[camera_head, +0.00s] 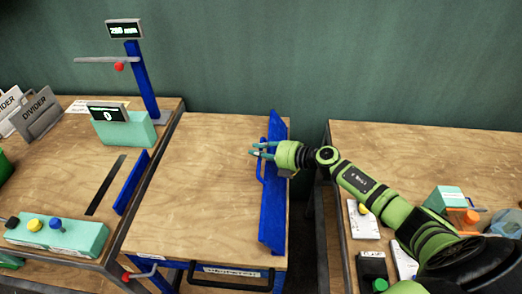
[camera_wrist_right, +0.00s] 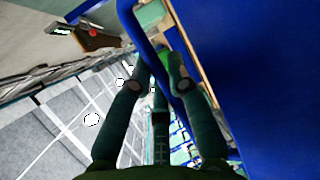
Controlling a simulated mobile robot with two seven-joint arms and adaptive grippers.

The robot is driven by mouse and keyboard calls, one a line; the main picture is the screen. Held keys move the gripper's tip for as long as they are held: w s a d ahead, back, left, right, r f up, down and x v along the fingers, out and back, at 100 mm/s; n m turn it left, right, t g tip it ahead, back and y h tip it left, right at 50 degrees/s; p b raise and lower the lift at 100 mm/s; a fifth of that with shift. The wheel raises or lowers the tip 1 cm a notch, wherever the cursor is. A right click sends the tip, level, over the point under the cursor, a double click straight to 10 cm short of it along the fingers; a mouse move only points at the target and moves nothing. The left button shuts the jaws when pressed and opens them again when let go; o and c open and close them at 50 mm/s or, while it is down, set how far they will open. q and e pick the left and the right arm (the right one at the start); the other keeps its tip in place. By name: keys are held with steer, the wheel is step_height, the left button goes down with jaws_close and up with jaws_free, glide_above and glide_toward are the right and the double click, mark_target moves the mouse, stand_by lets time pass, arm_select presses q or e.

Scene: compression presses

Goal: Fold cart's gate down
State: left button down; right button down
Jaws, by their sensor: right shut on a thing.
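The cart (camera_head: 190,190) has a bare wooden top in the middle of the head view. Its blue gate (camera_head: 273,215) stands up along the cart's right edge, with a blue bar handle (camera_head: 261,172) on the side facing the top. My right gripper (camera_head: 257,150) reaches over the gate from the right and is shut on the handle. In the right wrist view the green fingers (camera_wrist_right: 160,65) close around the blue handle bar (camera_wrist_right: 150,50), with the gate panel (camera_wrist_right: 275,75) at right. My left gripper is not in view.
A left workbench (camera_head: 75,200) holds a button box (camera_head: 60,236), a display box (camera_head: 125,130), a blue post (camera_head: 142,80) and dividers (camera_head: 38,117). A right table (camera_head: 450,160) holds small items under my right arm. A narrow gap separates it from the cart.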

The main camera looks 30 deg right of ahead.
steer(key=shift+a+f, duration=0.1)
steer(key=c, duration=1.4)
jaws_free()
steer(key=shift+s, duration=0.1)
steer(key=shift+s+d, duration=0.2)
steer(key=shift+d, duration=0.1)
steer(key=v, duration=1.1)
steer(key=shift+s+r, duration=0.15)
steer(key=shift+r, duration=0.05)
